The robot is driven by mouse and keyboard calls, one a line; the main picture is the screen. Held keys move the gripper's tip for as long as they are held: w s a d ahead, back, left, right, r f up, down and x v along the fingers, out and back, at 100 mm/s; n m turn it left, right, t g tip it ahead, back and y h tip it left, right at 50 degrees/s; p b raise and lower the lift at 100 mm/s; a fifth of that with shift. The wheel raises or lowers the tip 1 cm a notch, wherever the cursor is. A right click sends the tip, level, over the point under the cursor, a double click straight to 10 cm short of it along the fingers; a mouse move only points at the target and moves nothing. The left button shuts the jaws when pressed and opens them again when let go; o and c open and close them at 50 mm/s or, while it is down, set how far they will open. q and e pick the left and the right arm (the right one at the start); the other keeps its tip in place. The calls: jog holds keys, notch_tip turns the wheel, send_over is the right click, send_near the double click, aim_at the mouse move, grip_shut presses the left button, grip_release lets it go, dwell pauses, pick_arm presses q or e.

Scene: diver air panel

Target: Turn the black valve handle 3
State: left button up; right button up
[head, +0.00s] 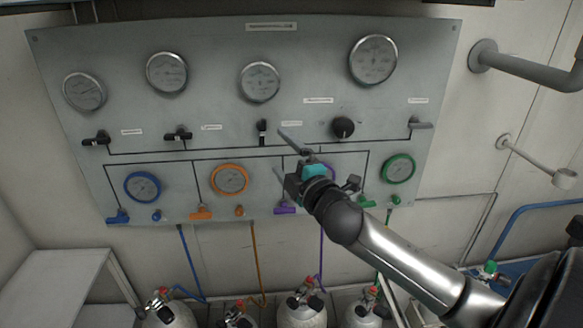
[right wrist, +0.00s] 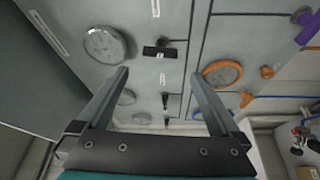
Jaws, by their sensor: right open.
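Black valve handle 3 (head: 262,132) is the third from the left in the panel's row of black handles and points up and down. In the right wrist view the handle (right wrist: 160,52) lies across the picture, a little above the gap between the fingertips. My right gripper (head: 278,150) is open and empty, in front of the panel just below and right of the handle in the head view. Its two fingers (right wrist: 159,72) are spread wide and nothing is between them. I see no contact with the handle. My left gripper is not in view.
The grey panel (head: 220,118) carries several gauges. Black handles 1 (head: 97,138) and 2 (head: 179,134) lie sideways; a round black knob (head: 343,127) is to the right. Below are an orange gauge (head: 230,179) and a purple handle (head: 285,210). Cylinders (head: 302,313) stand underneath.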

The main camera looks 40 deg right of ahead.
jog(key=shift+s+a+f, duration=0.1)
jog(key=shift+s+a, duration=0.05)
jog(key=shift+s, duration=0.75)
jog(key=shift+s+a, duration=0.15)
jog(key=shift+s, duration=0.75)
